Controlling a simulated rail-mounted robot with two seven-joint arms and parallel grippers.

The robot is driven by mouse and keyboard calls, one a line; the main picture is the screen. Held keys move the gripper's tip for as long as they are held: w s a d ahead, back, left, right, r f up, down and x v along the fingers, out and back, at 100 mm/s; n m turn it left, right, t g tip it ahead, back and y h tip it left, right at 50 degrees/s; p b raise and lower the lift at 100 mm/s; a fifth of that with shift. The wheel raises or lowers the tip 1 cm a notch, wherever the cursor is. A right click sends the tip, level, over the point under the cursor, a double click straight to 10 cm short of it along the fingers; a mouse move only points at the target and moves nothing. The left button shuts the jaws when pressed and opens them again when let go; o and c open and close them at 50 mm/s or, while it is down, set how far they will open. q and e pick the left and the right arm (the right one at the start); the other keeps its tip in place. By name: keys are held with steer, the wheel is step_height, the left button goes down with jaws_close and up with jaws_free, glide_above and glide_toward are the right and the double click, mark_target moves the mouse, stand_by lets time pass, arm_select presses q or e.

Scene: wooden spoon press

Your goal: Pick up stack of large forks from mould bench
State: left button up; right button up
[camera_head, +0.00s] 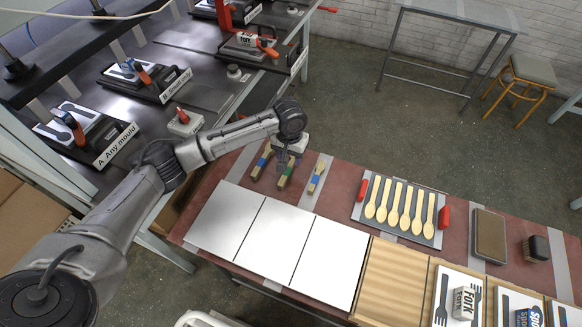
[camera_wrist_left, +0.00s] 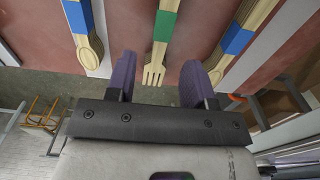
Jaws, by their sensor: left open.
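Three bundles of wooden cutlery lie side by side on the red-brown bench top. The middle stack, pale wooden forks with a green band (camera_head: 287,172), shows its tines in the left wrist view (camera_wrist_left: 155,60). A blue-banded stack (camera_head: 262,161) lies to its left in the head view; its end is partly hidden by a finger in the wrist view (camera_wrist_left: 238,42). A blue-banded spoon stack (camera_head: 318,176) lies to the right. My left gripper (camera_head: 284,163) is open and empty above the green-banded stack, with its fingers (camera_wrist_left: 159,64) on either side of the tines. My right gripper is out of view.
White panels (camera_head: 275,242) lie in front of the stacks. A tray of several wooden spoons (camera_head: 401,206) with red handles lies to the right, then a brown block (camera_head: 489,236) and a brush (camera_head: 536,248). Mould presses (camera_head: 150,80) stand on the dark bench at upper left.

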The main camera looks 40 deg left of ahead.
mark_target(290, 166)
arm_select(q)
steer(key=shift+f+b, duration=1.4)
steer(key=shift+f, duration=1.4)
steer(key=shift+c, duration=0.4)
steer(key=shift+r, duration=0.1)
jaws_close()
